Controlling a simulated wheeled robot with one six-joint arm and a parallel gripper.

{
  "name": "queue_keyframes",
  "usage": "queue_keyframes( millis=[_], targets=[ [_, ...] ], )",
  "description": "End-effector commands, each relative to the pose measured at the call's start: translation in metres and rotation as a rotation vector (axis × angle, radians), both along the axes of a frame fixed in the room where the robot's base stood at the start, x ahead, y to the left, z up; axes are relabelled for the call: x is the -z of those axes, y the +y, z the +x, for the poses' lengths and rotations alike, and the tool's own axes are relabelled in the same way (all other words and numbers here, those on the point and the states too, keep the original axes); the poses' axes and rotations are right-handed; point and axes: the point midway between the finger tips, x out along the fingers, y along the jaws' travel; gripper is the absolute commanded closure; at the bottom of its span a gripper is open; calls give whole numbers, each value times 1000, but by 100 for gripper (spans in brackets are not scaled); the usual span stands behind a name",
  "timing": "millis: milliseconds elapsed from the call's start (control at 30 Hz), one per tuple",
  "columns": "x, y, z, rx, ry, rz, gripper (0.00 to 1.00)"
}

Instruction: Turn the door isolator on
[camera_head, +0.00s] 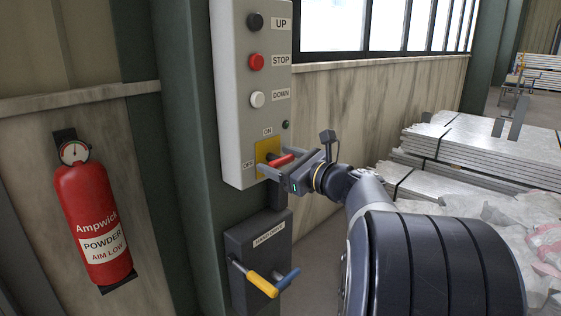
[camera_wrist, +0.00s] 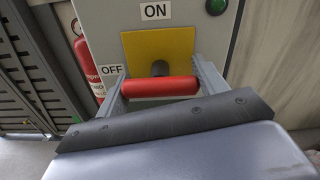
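The door isolator is a red handle (camera_head: 281,160) on a dark shaft in front of a yellow plate (camera_head: 265,150), low on the grey control box. ON is written above the plate and OFF at its left. In the wrist view the red handle (camera_wrist: 160,87) lies level, its left end toward the OFF label (camera_wrist: 111,70). My gripper (camera_head: 271,160) is at the isolator with its fingers spread. In the wrist view one finger of my gripper (camera_wrist: 159,72) is at each end of the handle; whether they touch it I cannot tell.
The grey control box (camera_head: 230,100) carries UP, STOP and DOWN buttons and a green lamp (camera_head: 286,125). Below is a dark hand-crank box (camera_head: 245,245) with yellow and blue handles jutting out. A fire extinguisher (camera_head: 92,215) hangs at left. Stacked metal sheets (camera_head: 470,150) lie at right.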

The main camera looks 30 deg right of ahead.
Motion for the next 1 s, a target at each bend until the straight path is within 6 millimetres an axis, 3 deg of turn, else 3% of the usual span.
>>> queue_keyframes(
  millis=[267,667,1000],
  targets=[
    [0,0,0,0,0,0,55],
    [2,0,0,0,-28,-76,56],
    [5,0,0,0,-121,-327,56]
  ],
)
